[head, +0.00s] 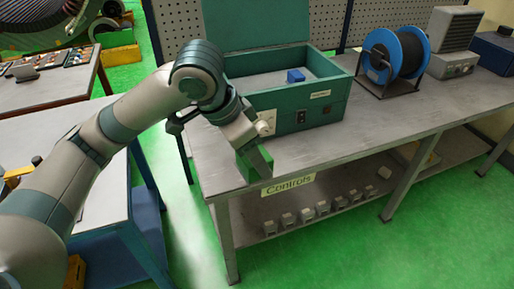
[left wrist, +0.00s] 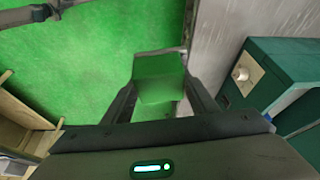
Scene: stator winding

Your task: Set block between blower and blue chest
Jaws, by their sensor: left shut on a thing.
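My left gripper (head: 250,150) is shut on a green block (head: 258,163) above the front left edge of the bench. The block also shows between the fingers in the left wrist view (left wrist: 160,86), with green floor and the bench edge below. The blower (head: 453,42), a grey vented box on a pale base, stands at the far right of the bench in the head view. The blue chest (head: 495,52) is to its right, partly cut off by the picture edge. My right gripper is not in view.
An open green chest (head: 325,115) with a small blue block (head: 295,75) inside stands just beyond my left gripper. A blue cable reel (head: 395,55) stands between it and the blower. The grey bench top (head: 390,115) is clear along its front. Several small grey parts sit on the lower shelf.

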